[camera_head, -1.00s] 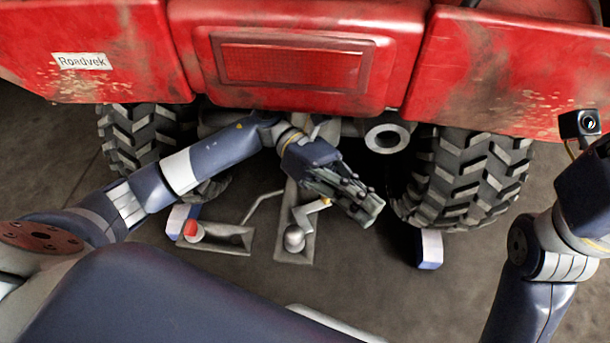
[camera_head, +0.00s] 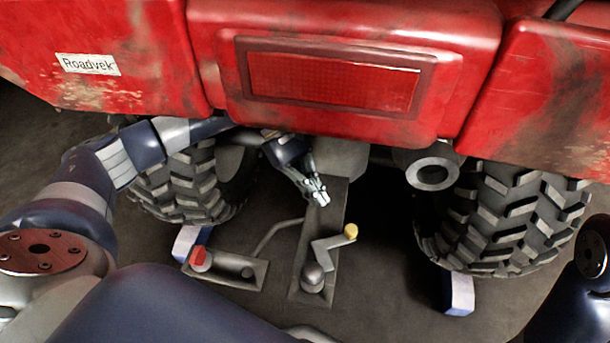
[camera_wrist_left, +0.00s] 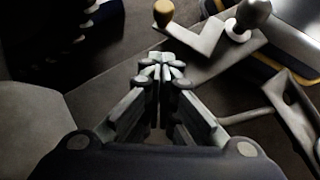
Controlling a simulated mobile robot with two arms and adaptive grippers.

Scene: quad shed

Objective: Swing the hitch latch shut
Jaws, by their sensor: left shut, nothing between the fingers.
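The hitch bar (camera_head: 338,205) is a grey strip reaching out from under the red quad. A rounded grey ball (camera_head: 312,274) stands near its front end. A grey cranked latch lever (camera_head: 330,245) runs from beside the ball to a yellow knob (camera_head: 350,232), which sticks out to the right of the bar. My left gripper (camera_head: 320,195) is shut and empty over the far part of the bar, apart from the yellow knob. The left wrist view shows its closed fingertips (camera_wrist_left: 163,64) below the knob (camera_wrist_left: 163,12). My right gripper is out of view.
A grey plate with a red knob (camera_head: 200,258) and a bent rod (camera_head: 275,235) lies left of the bar. Tyres (camera_head: 505,220) stand on both sides, with blue-and-white blocks (camera_head: 458,294) by them. The exhaust pipe (camera_head: 432,172) and red bodywork (camera_head: 330,75) overhang the space.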

